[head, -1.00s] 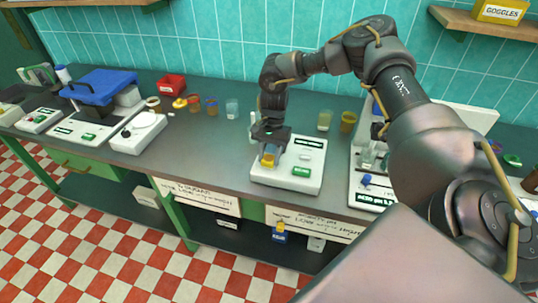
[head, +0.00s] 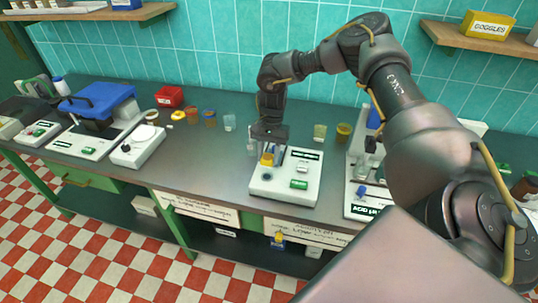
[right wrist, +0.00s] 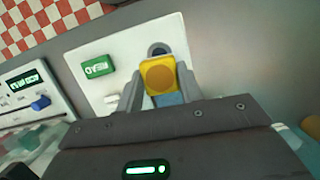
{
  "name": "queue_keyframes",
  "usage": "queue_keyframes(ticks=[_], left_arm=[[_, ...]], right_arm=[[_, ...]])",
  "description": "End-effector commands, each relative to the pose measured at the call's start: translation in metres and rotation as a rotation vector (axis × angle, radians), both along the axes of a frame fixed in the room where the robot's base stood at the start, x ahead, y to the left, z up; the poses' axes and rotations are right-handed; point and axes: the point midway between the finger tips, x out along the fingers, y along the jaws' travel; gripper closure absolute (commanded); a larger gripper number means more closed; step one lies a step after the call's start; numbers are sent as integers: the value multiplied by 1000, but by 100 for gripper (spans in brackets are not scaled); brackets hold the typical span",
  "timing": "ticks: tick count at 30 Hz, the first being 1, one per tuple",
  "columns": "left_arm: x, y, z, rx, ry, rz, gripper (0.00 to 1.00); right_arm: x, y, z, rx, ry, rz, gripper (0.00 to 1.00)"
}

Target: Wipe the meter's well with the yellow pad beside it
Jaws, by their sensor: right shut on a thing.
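The meter (head: 284,193) is a low white box on the bench with a green READ button (head: 299,184) and a dark round well (head: 268,178) near its left front. The well shows as a dark ring in the right wrist view (right wrist: 157,47), partly covered by the pad. My right gripper (head: 268,157) is shut on the yellow pad (head: 267,160), which shows an orange-brown round patch in the right wrist view (right wrist: 160,77). The pad is close to the well, on its back side in the head view, and looks slightly above the meter. My left gripper is not in view.
An acid meter (head: 362,211) stands close on the right. Small cups, such as a greenish one (head: 320,132) and an amber one (head: 343,132), stand behind. A white scale (head: 138,146) is at left. The grey bench between scale and meter is clear.

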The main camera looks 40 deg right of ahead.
Motion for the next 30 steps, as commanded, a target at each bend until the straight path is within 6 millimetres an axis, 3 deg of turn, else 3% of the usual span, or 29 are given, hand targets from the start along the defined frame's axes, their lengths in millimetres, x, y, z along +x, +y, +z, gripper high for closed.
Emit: queue_keyframes(ticks=[13,30], left_arm=[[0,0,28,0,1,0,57],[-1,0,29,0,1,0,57]], right_arm=[[2,3,29,0,-1,6,81],[3,4,31,0,0,7,81]])
